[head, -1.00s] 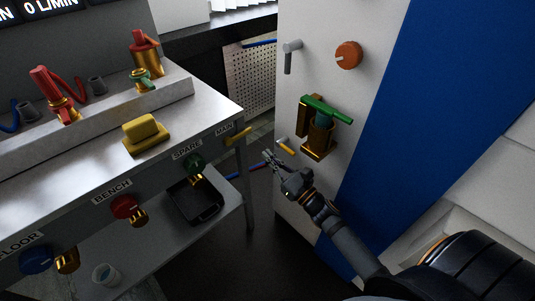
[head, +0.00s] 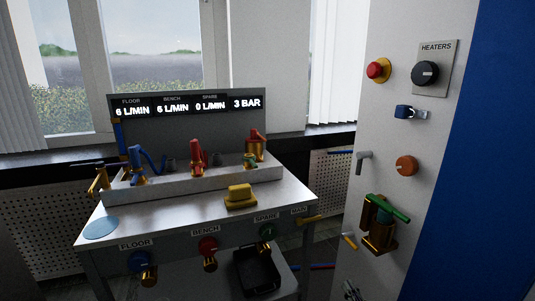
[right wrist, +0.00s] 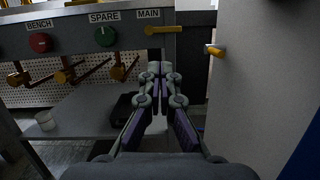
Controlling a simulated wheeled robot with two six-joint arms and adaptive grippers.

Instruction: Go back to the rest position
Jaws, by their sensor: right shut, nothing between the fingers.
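My right gripper (right wrist: 157,75) is shut and empty in the right wrist view, its fingertips together in front of the bench's front edge, below the MAIN label. My left gripper is not in view.
The bench (head: 195,216) carries valves and a yellow block (head: 240,197). A black tray (head: 257,272) sits on its lower shelf. The white cabinet (head: 395,138) stands at right with a green-handled valve (head: 387,208) and a yellow-tipped lever (right wrist: 214,51) jutting out.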

